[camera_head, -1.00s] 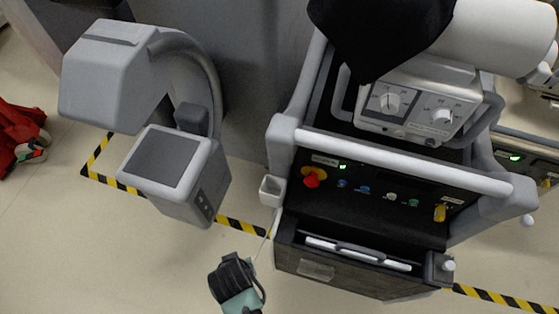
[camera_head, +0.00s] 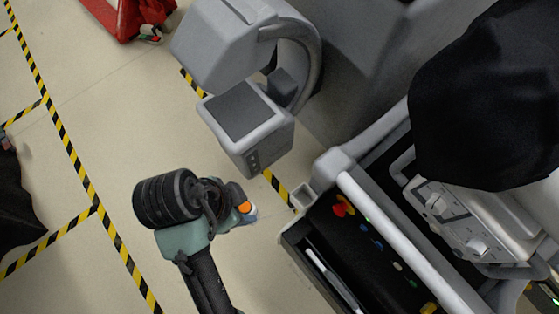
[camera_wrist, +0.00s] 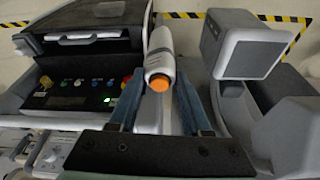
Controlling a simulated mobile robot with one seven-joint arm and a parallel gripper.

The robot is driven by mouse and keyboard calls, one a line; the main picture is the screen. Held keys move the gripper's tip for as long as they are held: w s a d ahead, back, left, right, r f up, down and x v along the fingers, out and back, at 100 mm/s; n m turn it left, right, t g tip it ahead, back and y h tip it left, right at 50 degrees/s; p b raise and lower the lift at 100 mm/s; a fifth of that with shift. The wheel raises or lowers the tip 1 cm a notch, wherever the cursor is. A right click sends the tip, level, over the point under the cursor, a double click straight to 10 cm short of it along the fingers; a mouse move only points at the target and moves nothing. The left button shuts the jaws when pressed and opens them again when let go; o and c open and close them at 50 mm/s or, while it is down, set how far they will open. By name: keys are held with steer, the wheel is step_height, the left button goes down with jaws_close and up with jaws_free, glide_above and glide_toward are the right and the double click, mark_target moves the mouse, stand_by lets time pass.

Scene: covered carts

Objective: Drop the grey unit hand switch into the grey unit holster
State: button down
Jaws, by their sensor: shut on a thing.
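The hand switch is a pale grey handle with an orange button on its end. It sits between the two blue-grey fingers of my gripper (camera_wrist: 160,98), and in the wrist view the hand switch (camera_wrist: 160,45) points away with its button towards the camera. In the head view my gripper (camera_head: 240,213) is shut on it, left of the grey unit (camera_head: 350,160), and the orange button shows. The holster (camera_head: 303,195) is a small open-topped grey box on the unit's near left corner. The hand switch is apart from it in the picture. I cannot make out the holster in the wrist view.
A grey machine with a dark screen (camera_head: 240,115) stands just beyond my gripper. The unit's control panel has a red and yellow knob (camera_head: 343,206). A black cover (camera_head: 490,100) hangs at the right. Open floor lies left, with striped tape.

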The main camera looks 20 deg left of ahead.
steer(key=w+d+p, duration=0.4)
steer(key=w+d, duration=0.6)
steer(key=d, duration=0.1)
step_height(320, 180, down, 7)
steer(key=p, duration=0.2)
steer(key=shift+f, duration=0.15)
steer(key=shift+f+b, duration=0.35)
steer(key=shift+f, duration=0.15)
steer(key=shift+c, duration=1.8)
jaws_free()
steer(key=shift+r, duration=0.1)
